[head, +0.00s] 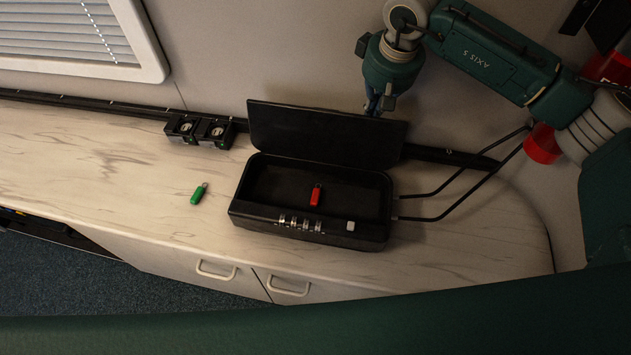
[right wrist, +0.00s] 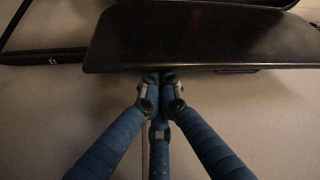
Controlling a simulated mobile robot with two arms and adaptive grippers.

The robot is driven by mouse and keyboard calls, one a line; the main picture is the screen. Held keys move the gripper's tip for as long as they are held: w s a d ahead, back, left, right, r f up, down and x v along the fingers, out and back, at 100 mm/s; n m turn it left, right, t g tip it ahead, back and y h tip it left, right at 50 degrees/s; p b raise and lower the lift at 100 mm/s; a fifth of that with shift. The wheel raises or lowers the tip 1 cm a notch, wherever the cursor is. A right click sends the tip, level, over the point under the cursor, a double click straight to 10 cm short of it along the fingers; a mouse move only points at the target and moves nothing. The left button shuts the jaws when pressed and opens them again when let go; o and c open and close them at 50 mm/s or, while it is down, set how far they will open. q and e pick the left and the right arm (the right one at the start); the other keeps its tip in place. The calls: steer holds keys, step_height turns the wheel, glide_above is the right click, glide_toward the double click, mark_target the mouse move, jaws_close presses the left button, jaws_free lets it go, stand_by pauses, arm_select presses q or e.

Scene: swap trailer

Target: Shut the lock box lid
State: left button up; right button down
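The black lock box (head: 371,232) sits on the counter with its lid (head: 328,136) open, tilted up along the back. A red USB stick (head: 316,195) lies inside. My right gripper (head: 376,108) is at the back edge of the raised lid, right of its middle, by the wall. In the right wrist view its blue fingers (right wrist: 160,84) come together with nothing seen between them. Their tips meet the edge of the lid (right wrist: 200,45); I cannot tell whether they touch it. My left gripper is not in view.
A green USB stick (head: 198,194) lies left of the box on the marbled counter (head: 90,150). A black twin socket unit (head: 199,131) stands at the wall. The counter left of the box is mostly clear.

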steer(key=shift+s, duration=0.15)
steer(key=shift+s+a+b, duration=0.5)
steer(key=shift+s+a, duration=0.5)
steer(key=shift+s, duration=2.45)
step_height(320, 180, up, 6)
steer(key=p, duration=0.2)
steer(key=shift+p, duration=0.35)
steer(key=shift+a, duration=0.1)
